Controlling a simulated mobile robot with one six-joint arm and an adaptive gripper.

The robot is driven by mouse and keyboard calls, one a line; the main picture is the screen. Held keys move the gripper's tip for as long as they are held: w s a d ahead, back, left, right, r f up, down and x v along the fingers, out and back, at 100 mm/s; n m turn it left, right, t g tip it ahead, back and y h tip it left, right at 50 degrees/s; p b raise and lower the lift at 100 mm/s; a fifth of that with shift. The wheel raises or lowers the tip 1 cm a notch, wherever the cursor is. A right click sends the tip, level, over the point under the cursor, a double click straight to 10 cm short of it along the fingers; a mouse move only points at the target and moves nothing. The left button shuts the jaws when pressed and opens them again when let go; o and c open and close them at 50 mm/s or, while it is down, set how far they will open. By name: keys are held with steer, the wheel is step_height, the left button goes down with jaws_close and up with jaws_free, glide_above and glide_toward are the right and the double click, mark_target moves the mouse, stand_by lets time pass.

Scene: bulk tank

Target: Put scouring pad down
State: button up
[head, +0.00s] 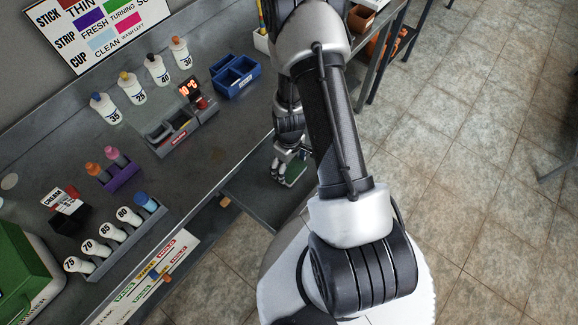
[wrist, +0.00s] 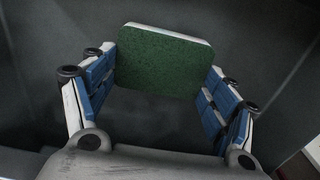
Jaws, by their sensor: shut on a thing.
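The scouring pad (wrist: 160,60) has a green face and a pale edge. In the wrist view it sits between the two blue-lined fingers of my gripper (wrist: 158,75), which is shut on it. In the head view my gripper (head: 281,170) is small and partly hidden by my arm, with a bit of the green pad (head: 296,172) beside it. The gripper is over a dark grey lower surface (head: 255,195) in front of the bench. I cannot tell whether the pad touches that surface.
The grey bench (head: 150,190) holds several white bottles (head: 131,88), a blue bin (head: 235,77), a device with a red display (head: 181,125), a purple holder (head: 121,177) and a rack of numbered bottles (head: 119,236). The dark lower surface around the gripper looks bare. Tiled floor lies right.

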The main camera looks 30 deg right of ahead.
steer(key=shift+f, duration=0.4)
steer(key=shift+f, duration=0.2)
steer(key=o, duration=1)
steer(key=shift+r, duration=0.15)
